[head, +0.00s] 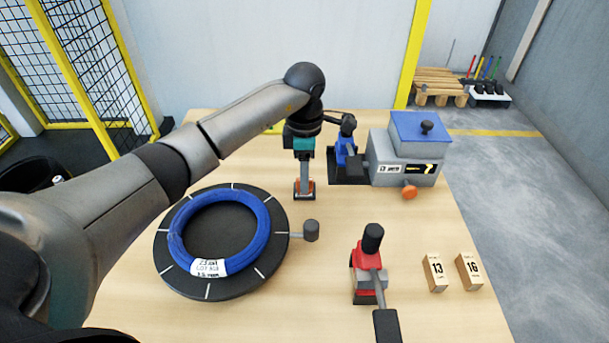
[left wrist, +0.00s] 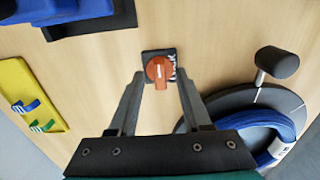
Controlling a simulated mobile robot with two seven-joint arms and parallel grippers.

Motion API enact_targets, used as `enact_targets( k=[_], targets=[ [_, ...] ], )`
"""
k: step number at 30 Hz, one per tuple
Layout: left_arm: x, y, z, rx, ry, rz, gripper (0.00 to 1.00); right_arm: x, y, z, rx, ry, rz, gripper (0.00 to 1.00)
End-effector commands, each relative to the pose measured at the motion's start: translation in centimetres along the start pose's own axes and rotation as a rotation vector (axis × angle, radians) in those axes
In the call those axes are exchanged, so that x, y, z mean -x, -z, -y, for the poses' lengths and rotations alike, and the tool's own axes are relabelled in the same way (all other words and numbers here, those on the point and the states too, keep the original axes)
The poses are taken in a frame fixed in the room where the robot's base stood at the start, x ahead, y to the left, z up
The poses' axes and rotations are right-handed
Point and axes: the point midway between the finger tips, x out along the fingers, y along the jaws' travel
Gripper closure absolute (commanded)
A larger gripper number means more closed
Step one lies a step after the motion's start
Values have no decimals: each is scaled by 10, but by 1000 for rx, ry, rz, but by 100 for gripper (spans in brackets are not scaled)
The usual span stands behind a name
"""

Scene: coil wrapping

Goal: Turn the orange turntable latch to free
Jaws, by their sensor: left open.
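The orange turntable latch (left wrist: 158,70) is a round knob with a pointer on a small dark plate with white lettering on the table. In the head view the latch (head: 304,187) is behind the turntable, partly covered by my left gripper (head: 304,178). In the left wrist view my left gripper (left wrist: 160,88) is open, its two fingers on either side of the latch. I cannot tell whether they touch it. The black turntable (head: 250,274) carries a blue coil (head: 182,247) with a white label, and has a grey knobbed handle (head: 311,230) at its right. My right gripper is not in view.
A grey machine with a blue lid (head: 418,127) and an orange knob (head: 409,192) stands at the back right. A red and black tool (head: 367,262) stands at front right. Two wooden blocks marked 13 (head: 435,273) and 16 (head: 469,271) stand near the right edge.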

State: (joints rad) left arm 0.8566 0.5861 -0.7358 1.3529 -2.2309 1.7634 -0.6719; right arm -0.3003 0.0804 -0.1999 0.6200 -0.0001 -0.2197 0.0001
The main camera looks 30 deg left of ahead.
Motion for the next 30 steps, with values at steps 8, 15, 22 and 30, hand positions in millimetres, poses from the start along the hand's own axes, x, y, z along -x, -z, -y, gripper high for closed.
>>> enact_targets(
  k=[8, 15, 22, 30],
  targets=[
    [-3, 0, 0, 0, 0, 1, 51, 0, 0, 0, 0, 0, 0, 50],
    [-3, 0, 0, 0, 0, 0, 74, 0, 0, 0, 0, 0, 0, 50],
    [-2, 0, 0, 0, 0, 0, 100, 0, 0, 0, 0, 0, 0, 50],
    [-2, 0, 0, 0, 0, 0, 100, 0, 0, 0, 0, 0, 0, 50]
  ],
)
